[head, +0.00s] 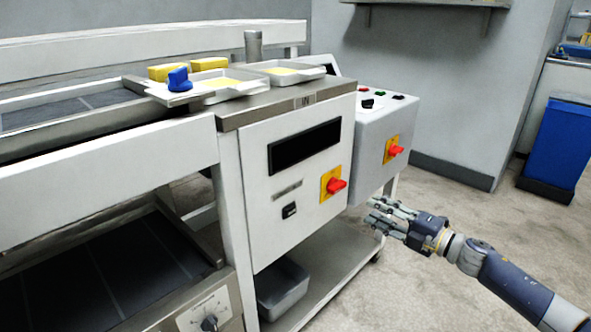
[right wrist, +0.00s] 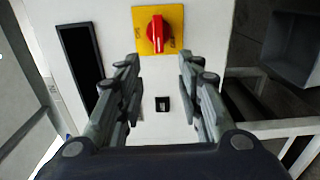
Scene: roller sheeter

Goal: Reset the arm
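My right gripper (head: 392,214) reaches in from the lower right in the head view, in front of the machine's white panel. In the right wrist view its two fingers (right wrist: 158,98) are spread apart with nothing between them. A red rotary knob on a yellow plate (head: 333,184) is on the panel, up and left of the gripper. It shows just beyond the fingertips in the right wrist view (right wrist: 157,30), apart from them. A small black switch (head: 289,210) is lower on the same panel. My left gripper is not in view.
A grey control box (head: 378,145) with a second red knob (head: 395,150) stands to the right of the panel. White trays (head: 208,92) with yellow blocks and a blue item lie on top. A blue bin (head: 560,140) stands far right. The floor around my right arm is clear.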

